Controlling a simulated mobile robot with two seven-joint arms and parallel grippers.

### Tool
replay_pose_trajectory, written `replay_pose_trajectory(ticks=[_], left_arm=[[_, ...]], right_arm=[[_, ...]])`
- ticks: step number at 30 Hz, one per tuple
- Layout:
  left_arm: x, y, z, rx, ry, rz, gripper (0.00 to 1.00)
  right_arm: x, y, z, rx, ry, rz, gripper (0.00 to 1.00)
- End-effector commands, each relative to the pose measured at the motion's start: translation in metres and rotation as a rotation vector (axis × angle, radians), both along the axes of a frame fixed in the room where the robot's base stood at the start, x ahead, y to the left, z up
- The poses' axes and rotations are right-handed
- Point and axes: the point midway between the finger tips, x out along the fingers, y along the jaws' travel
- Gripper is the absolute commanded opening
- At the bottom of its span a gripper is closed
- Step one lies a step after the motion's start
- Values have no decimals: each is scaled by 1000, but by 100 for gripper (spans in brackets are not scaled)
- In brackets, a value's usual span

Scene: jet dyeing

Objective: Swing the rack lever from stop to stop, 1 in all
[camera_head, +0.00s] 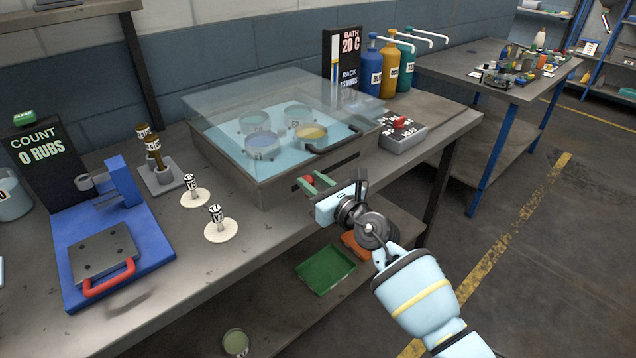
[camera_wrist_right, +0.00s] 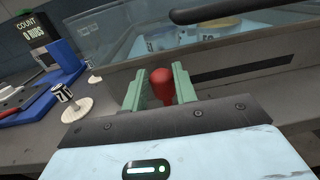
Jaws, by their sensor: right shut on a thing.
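The rack lever has a red knob (camera_wrist_right: 162,84) and comes out of the front of the bath (camera_head: 262,182), a grey tank with a clear lid. In the head view the knob (camera_head: 308,180) shows at the left end of the dark slot in the bath's front. My right gripper (camera_head: 313,183) has its green fingers on both sides of the knob. In the right wrist view the fingers of this gripper (camera_wrist_right: 160,88) are shut on the knob. A display (camera_head: 345,66) behind the bath reads BATH 20 C and RACK, with a swings line partly hidden. My left gripper is not in view.
At left are a blue rubbing device (camera_head: 112,235) and two stamps on white discs (camera_head: 220,230). A green tray (camera_head: 325,268) lies on the lower shelf.

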Motion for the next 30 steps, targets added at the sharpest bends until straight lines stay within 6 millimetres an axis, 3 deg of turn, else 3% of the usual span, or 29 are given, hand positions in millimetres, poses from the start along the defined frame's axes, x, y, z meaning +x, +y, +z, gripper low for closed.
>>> replay_pose_trajectory(ticks=[21,22,27,30], left_arm=[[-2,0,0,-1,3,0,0],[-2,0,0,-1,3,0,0],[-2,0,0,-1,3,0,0],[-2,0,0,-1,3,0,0]], right_arm=[[0,5,-1,-1,2,3,0],[0,5,-1,-1,2,3,29],[0,5,-1,0,1,2,50],[0,5,0,-1,1,2,50]])
